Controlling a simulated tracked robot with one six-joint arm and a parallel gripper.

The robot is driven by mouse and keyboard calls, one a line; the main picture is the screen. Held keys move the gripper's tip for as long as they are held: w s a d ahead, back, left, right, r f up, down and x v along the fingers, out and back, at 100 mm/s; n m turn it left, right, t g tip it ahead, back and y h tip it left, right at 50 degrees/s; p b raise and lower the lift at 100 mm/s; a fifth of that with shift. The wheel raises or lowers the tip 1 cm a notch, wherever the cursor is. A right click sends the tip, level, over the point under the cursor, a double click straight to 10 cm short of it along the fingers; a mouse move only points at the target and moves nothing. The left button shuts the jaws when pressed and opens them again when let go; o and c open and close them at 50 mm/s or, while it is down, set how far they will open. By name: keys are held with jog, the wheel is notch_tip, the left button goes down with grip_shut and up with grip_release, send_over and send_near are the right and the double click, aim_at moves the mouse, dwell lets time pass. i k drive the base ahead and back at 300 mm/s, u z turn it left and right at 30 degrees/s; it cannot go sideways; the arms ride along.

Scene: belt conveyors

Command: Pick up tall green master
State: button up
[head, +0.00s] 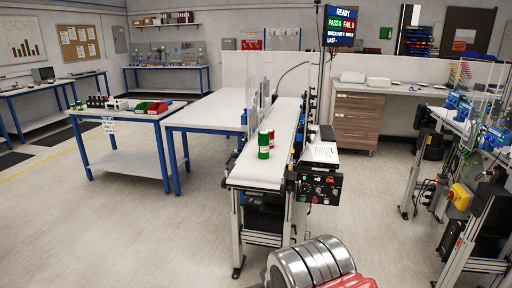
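A tall green cylinder (263,143) with a pale band near its foot stands upright near the front end of the white belt conveyor (258,176). A second, smaller-looking cylinder with red on it (271,136) stands just behind it to the right, partly hidden by the green one. I cannot tell whether the two touch. Silver ringed and red parts at the bottom edge look like my own arm. My gripper's fingers do not show in the head view.
A control box (318,187) and a post with a status screen (341,26) stand at the conveyor's right side. A blue-legged table (205,112) is close on its left. The floor in front left is clear.

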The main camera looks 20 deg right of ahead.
aim_at(263, 135)
jog(key=z, duration=0.05)
jog(key=i, duration=1)
jog(key=u, duration=0.05)
